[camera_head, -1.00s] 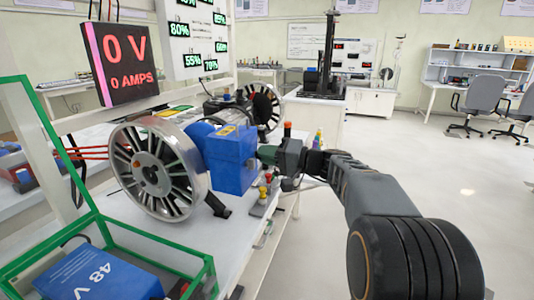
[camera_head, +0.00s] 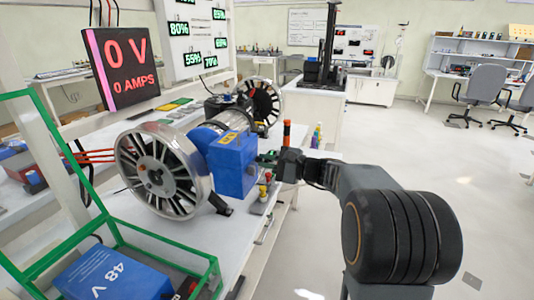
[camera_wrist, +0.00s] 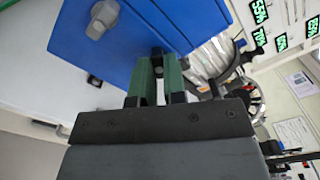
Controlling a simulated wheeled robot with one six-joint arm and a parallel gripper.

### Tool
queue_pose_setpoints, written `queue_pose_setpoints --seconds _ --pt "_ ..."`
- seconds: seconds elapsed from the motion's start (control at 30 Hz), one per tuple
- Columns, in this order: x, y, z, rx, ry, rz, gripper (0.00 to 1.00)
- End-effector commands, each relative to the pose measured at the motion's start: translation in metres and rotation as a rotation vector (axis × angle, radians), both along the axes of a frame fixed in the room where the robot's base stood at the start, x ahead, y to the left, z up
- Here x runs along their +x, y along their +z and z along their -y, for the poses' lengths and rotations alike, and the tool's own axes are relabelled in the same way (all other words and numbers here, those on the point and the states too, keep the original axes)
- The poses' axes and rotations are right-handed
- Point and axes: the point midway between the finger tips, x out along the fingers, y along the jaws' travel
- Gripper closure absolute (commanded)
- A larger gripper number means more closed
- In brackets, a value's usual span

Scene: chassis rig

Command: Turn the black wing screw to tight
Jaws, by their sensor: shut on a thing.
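The blue box (camera_head: 232,163) of the chassis rig stands beside the large spoked wheel (camera_head: 163,170) in the head view. The blue box (camera_wrist: 110,45) fills the upper part of the wrist view. My gripper (camera_head: 267,158) is at the right side of the box. In the wrist view the green fingers of my gripper (camera_wrist: 158,66) point at the box face. They are shut on a small black part (camera_wrist: 157,51), seemingly the black wing screw, mostly hidden between the fingertips. A grey wing-shaped knob (camera_wrist: 102,18) sits on the same face, apart from the fingers.
A green-framed bin with a blue 48 V battery (camera_head: 105,272) is at the lower left. A display (camera_head: 122,68) reads 0 V and 0 AMPS. Small red and yellow parts (camera_head: 265,187) stand below my gripper. The floor (camera_head: 465,190) at the right is clear.

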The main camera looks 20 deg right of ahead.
Motion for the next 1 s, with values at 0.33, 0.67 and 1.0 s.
queue_pose_setpoints --seconds 0.33,0.67,1.0 --pt "-0.0011 0.0038 -0.0009 0.196 0.001 -0.272 1.00" --pt "-0.0019 0.0032 -0.0015 0.374 0.000 -0.518 1.00" --pt "-0.0028 0.0009 -0.0022 0.514 0.000 -0.711 1.00"
